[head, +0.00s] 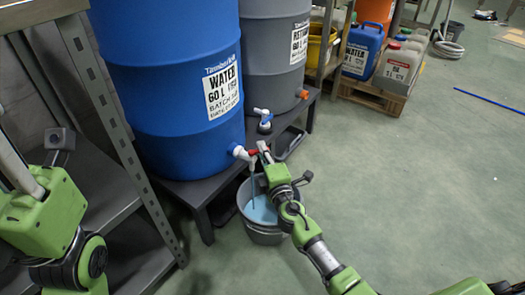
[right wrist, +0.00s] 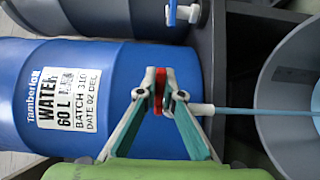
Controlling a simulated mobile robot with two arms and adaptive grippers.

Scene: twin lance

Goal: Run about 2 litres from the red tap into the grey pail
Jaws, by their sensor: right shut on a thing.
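The red tap is a white spout with a red handle (head: 252,152) low on the blue water barrel (head: 170,75). My right gripper (head: 263,151) is shut on the red handle; in the right wrist view the handle (right wrist: 159,93) sits between the fingertips. A light blue stream (head: 252,190) runs from the spout down into the grey pail (head: 263,236) on the floor below. Pale blue liquid (head: 262,210) lies in the pail; its exact level is hard to read. My left arm's green gripper body (head: 40,215) is at the left edge, its fingers not clearly shown.
A grey barrel (head: 272,45) with a blue-handled tap (head: 264,115) stands behind on the same dark low stand (head: 205,190). A metal shelf (head: 125,140) is at the left. Jerrycans (head: 362,48) stand on a pallet at the back.

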